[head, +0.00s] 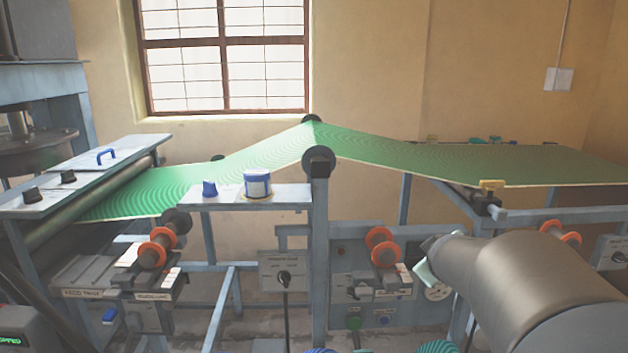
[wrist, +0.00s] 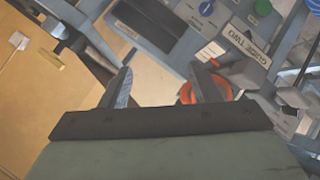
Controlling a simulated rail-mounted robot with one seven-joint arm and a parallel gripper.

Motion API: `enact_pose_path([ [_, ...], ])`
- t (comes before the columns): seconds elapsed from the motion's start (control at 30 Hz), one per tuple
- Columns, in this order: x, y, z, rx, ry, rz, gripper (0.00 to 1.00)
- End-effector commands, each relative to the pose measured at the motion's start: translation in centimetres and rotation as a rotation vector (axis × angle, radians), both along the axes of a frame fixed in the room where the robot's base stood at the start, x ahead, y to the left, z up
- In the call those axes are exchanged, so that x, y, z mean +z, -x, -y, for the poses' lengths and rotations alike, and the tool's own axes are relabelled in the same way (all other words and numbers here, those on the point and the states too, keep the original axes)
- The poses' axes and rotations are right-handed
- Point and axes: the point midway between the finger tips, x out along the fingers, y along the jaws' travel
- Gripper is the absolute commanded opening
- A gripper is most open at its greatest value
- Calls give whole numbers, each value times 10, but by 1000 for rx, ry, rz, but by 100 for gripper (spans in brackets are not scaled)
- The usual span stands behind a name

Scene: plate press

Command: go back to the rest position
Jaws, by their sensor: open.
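My gripper (wrist: 164,88) shows in the wrist view with its two dark fingers spread apart and nothing between them. Beyond the fingers lie an orange ring (wrist: 190,92) and a grey block labelled "GUIDE TWO" in the machine's frame. The green patterned web (head: 400,152) runs over the rollers above and behind my arm.
A press (head: 40,150) stands at the left. A shelf (head: 290,196) holds a blue-and-white tub (head: 257,184) and a blue knob-like piece (head: 209,188). A control box (head: 284,272) hangs below it. Orange-ringed guides (head: 383,247) and frame posts (head: 318,250) stand close to my arm.

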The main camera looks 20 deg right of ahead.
Motion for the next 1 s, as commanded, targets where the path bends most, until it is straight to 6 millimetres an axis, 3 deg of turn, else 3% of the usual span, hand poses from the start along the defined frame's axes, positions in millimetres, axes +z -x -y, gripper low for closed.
enact_pose_path([
  [0.03,10,4,-41,1,-101,-46,56],
  [0.2,-7,52,-160,-49,-404,-268,56],
  [0.3,-10,94,-218,-85,-526,-415,56],
  [0.4,-11,136,-259,-119,-604,-550,56],
  [0.5,-10,167,-283,-150,-646,-649,56],
  [0.63,-11,189,-298,-172,-667,-716,56],
  [1.0,-13,192,-299,-178,-671,-726,56],
])
